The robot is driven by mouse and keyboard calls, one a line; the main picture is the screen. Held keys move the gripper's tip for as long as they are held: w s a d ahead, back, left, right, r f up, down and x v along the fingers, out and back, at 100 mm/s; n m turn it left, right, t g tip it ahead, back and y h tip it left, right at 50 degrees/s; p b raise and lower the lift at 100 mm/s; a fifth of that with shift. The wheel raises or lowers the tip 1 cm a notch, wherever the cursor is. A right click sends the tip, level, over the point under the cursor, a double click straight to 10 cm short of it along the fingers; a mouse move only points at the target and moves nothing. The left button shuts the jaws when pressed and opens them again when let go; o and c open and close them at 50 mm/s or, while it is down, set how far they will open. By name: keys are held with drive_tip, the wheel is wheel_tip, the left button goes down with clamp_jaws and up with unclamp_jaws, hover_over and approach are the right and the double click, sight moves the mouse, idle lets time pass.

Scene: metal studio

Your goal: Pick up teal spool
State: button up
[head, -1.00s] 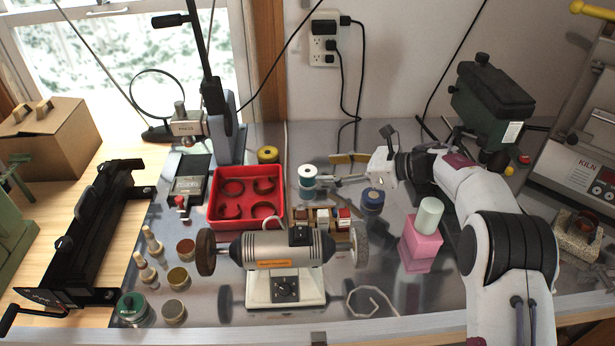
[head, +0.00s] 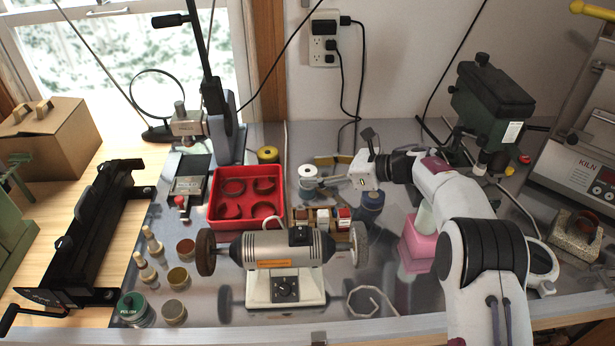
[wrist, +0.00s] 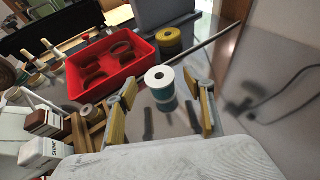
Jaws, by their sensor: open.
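The teal spool (head: 308,179) has a white top and stands upright on the metal bench, right of the red tray. It also shows in the wrist view (wrist: 163,95), with its white top and centre hole facing the camera. My gripper (head: 322,172) is open, with its yellow-padded fingers pointing at the spool. In the wrist view, the fingers of my gripper (wrist: 164,88) stand to the left and right of the spool, with clear gaps on both sides. I cannot tell how far the spool sits between the fingertips.
The red tray (head: 218,219) of rings is left of the spool. A yellow spool (head: 267,154) stands behind the tray. A dark blue spool (head: 371,200) is close below my wrist. Small boxes (head: 322,217) and a bench grinder (head: 283,250) stand in front. A pink block (head: 415,250) is at right.

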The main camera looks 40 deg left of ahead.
sight(305, 171)
drive_tip(key=shift+x, duration=1.55)
drive_tip(key=c, duration=1.1)
